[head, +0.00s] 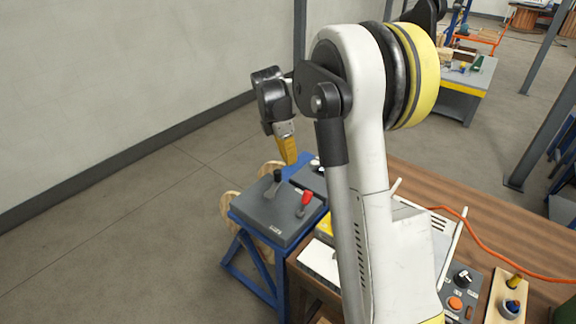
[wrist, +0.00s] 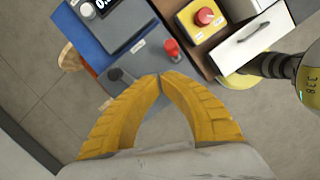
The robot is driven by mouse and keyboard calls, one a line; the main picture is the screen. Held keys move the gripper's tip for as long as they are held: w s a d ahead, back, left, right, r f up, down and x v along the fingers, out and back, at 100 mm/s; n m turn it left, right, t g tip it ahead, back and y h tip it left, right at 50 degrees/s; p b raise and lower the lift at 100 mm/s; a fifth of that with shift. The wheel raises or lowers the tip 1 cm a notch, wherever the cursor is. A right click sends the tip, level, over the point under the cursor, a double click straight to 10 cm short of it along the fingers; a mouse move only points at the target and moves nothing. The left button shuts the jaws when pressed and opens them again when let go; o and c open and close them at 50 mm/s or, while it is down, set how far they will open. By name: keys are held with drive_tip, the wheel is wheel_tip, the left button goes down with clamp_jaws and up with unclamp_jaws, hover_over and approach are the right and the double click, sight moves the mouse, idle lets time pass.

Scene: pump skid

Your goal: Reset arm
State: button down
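My gripper (head: 287,150) has yellow fingers and hangs pointing down in the head view, above and behind the grey lever box. In the wrist view its two ribbed yellow fingers (wrist: 160,76) meet at the tips, with nothing held between them. My white arm stands raised and bent at the elbow. The grey lever box (head: 270,221) sits on a blue stand. It has a black lever (head: 277,178) and a red-knobbed lever (head: 306,200). In the wrist view the red knob (wrist: 172,48) shows just beyond the fingertips, apart from them.
A wooden bench (head: 484,232) stands at right with a control panel (head: 459,296) and an orange cable (head: 490,255). The wrist view shows a yellow box with a red button (wrist: 204,17) and a white drawer (wrist: 253,35). Floor at left is clear.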

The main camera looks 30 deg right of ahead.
idle(0.5)
drive_tip(key=s+a+r+m+t+b, duration=0.35)
drive_tip(key=s+a+r+m, duration=0.4)
drive_tip(key=s+a, duration=0.45)
drive_tip(key=s+a+f+m+t+y, duration=0.1)
drive_tip(key=s+a+f+m+t, duration=0.1)
drive_tip(key=s+a+m, duration=0.2)
drive_tip(key=s+a+f+m+t+y+b, duration=0.1)
drive_tip(key=s+a+f+m+t, duration=0.1)
drive_tip(key=s, duration=0.6)
drive_tip(key=a+f+m, duration=0.1)
drive_tip(key=a+m, duration=0.1)
drive_tip(key=m, duration=0.1)
drive_tip(key=shift+s+a, duration=0.2)
drive_tip(key=shift+s, duration=0.05)
